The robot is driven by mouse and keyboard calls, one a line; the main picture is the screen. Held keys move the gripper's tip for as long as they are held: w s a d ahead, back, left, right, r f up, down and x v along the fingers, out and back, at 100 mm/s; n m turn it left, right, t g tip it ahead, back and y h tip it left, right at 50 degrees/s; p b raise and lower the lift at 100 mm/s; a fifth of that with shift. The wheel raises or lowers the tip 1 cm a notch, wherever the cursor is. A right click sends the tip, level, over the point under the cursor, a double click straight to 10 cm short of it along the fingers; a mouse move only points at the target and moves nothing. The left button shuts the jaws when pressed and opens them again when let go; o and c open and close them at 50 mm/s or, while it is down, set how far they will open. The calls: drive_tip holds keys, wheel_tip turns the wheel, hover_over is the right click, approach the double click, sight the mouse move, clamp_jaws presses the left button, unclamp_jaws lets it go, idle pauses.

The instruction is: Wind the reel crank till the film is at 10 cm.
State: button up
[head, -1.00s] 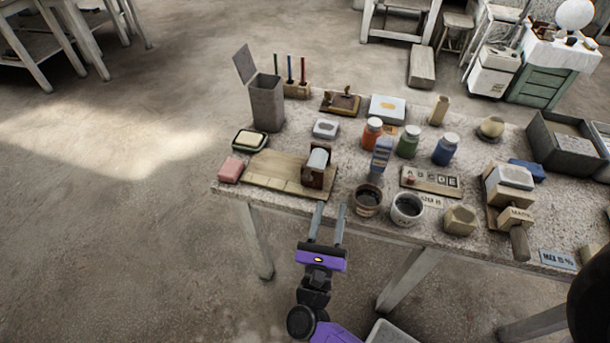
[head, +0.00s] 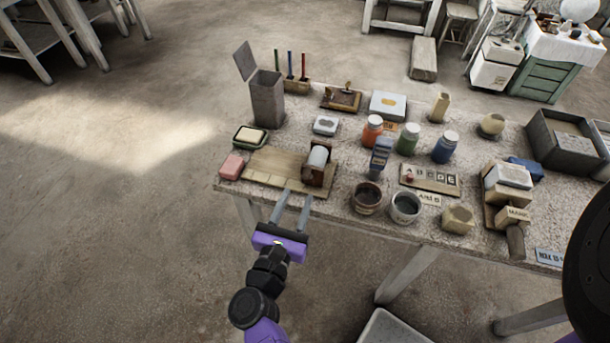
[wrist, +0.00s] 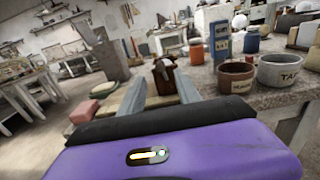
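The reel (head: 317,158) is a pale cylinder in a dark brown bracket at the right end of a flat wooden board (head: 262,166) with line marks along its front. I cannot make out the crank or the film's reading. In the wrist view the brown bracket (wrist: 163,76) shows straight ahead, beyond my fingers. My gripper (head: 298,194) is open and empty, its two grey fingers apart. The fingertips are at the table's front edge, just in front of the board and a little left of the reel, seemingly not touching it.
A pink block (head: 232,165) lies at the board's left end. A brown pot (head: 367,198) and a pale pot (head: 405,207) stand right of the reel. A blue object (head: 380,157) and bottles stand behind them. Floor left of the table is clear.

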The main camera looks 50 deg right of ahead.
sight(305, 178)
drive_tip(key=p+x, duration=0.2)
drive_tip(key=x, duration=0.4)
drive_tip(key=shift+d, duration=0.1)
drive_tip(key=shift+w+d, duration=0.2)
drive_tip(key=shift+d, duration=0.35)
clamp_jaws()
